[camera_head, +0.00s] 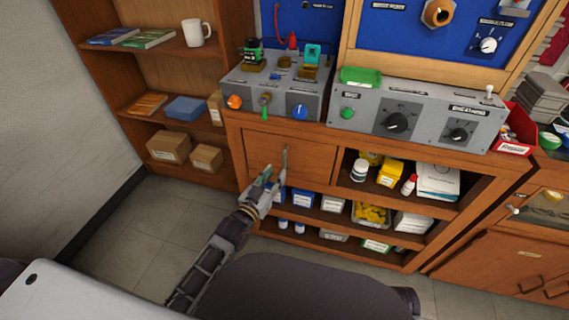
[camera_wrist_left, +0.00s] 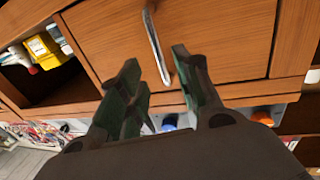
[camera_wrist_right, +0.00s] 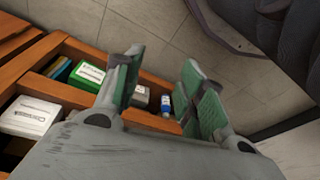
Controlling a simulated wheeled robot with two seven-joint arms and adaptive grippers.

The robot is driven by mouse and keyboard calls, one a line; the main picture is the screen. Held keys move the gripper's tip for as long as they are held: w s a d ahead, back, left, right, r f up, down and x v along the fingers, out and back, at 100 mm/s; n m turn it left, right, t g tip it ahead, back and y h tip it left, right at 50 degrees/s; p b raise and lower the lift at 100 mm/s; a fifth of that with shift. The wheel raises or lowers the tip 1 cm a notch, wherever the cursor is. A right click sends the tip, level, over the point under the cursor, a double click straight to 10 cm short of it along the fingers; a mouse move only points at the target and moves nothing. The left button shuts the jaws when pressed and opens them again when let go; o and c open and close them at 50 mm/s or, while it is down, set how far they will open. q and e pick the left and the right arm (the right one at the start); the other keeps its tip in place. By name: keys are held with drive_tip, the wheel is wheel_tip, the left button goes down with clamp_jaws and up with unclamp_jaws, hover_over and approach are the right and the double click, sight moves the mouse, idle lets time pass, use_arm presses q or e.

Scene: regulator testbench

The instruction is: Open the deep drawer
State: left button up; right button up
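The deep drawer (camera_head: 308,160) is a plain wooden front at the left of the cabinet, under the grey control panels. It looks shut. Its upright metal handle (camera_head: 286,157) also shows in the left wrist view (camera_wrist_left: 155,40). My left gripper (camera_head: 277,178) is in front of the drawer, near the handle's lower end. In the left wrist view my left gripper (camera_wrist_left: 157,78) is open, with the handle's lower end seen between its green-padded fingers. I cannot tell any contact. My right gripper (camera_wrist_right: 160,72) is open and empty, and shows only in the right wrist view.
Open shelves (camera_head: 345,203) with bottles and boxes lie right of and below the drawer. A bookcase (camera_head: 118,103) stands at the left. The right wrist view shows a lower shelf with a green box (camera_wrist_right: 87,74) and grey floor tiles. Floor before the cabinet's left part is clear.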

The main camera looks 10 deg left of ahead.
sight(284, 164)
use_arm(q)
drive_tip(key=shift+b+x, duration=0.35)
drive_tip(key=shift+x, duration=1.35)
drive_tip(key=shift+b+x, duration=0.3)
drive_tip(key=shift+x, duration=1.75)
use_arm(e)
drive_tip(key=shift+w+a+r, duration=0.1)
drive_tip(key=shift+a+r, duration=0.05)
drive_tip(key=shift+r, duration=0.4)
drive_tip(key=shift+w+a+r, duration=0.1)
drive_tip(key=shift+r, duration=0.45)
use_arm(q)
drive_tip(key=c, duration=0.7)
clamp_jaws()
use_arm(e)
drive_tip(key=shift+s+f, duration=0.15)
drive_tip(key=shift+s, duration=0.05)
